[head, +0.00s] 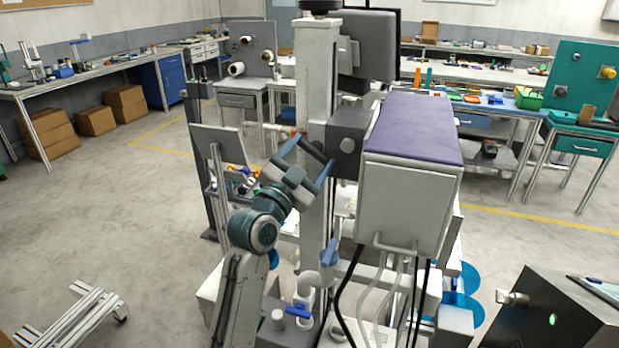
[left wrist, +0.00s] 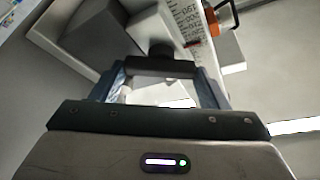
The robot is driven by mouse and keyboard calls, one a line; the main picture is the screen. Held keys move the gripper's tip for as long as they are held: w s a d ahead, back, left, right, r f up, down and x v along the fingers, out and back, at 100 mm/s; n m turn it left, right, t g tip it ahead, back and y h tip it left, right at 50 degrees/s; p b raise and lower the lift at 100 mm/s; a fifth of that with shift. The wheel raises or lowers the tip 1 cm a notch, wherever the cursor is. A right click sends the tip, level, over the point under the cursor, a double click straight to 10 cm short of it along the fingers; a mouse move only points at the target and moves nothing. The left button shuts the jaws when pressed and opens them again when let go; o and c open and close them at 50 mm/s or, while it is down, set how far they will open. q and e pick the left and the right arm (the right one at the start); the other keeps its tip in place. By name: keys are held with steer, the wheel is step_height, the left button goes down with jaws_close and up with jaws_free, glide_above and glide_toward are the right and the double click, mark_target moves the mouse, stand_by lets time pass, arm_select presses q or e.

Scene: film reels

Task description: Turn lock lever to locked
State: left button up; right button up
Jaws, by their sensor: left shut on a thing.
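My left gripper (head: 305,158) reaches up to the pale upright column (head: 318,80) and has its blue fingers at both ends of a black bar-shaped handle (head: 316,152). In the left wrist view this handle (left wrist: 160,66) lies across between the fingers, on a dark stem against the machine. The gripper is shut on it. Whether this handle is the lock lever I cannot tell for certain. A small orange-red part (left wrist: 213,22) sits beside the number scale (left wrist: 187,22). No locked or unlocked mark is readable. My right gripper is out of view.
A large grey box with a purple top (head: 415,127) stands close right of the column. A blue lever (head: 329,252) is lower on the column. Cables hang below the box. A dark box (head: 560,315) is at the lower right. Open floor (head: 150,205) lies to the left.

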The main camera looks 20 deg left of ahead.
arm_select(q)
steer(key=m, duration=0.1)
steer(key=m+h+b, duration=0.1)
steer(key=shift+f+m+g+b, duration=0.2)
steer(key=shift+m+g+b, duration=0.1)
steer(key=shift+g, duration=0.1)
steer(key=shift+a+r+m+g+h+b, duration=0.1)
steer(key=shift+m+g+h+b, duration=0.4)
steer(key=shift+m, duration=0.7)
steer(key=shift+r+m+g+b, duration=0.1)
steer(key=shift+m+g+b, duration=0.25)
steer(key=shift+m, duration=0.75)
steer(key=m+g, duration=0.1)
steer(key=m, duration=0.1)
steer(key=shift+r+m+h, duration=0.1)
steer(key=shift+m+h, duration=0.2)
steer(key=shift+m+g, duration=0.65)
steer(key=shift+m, duration=0.95)
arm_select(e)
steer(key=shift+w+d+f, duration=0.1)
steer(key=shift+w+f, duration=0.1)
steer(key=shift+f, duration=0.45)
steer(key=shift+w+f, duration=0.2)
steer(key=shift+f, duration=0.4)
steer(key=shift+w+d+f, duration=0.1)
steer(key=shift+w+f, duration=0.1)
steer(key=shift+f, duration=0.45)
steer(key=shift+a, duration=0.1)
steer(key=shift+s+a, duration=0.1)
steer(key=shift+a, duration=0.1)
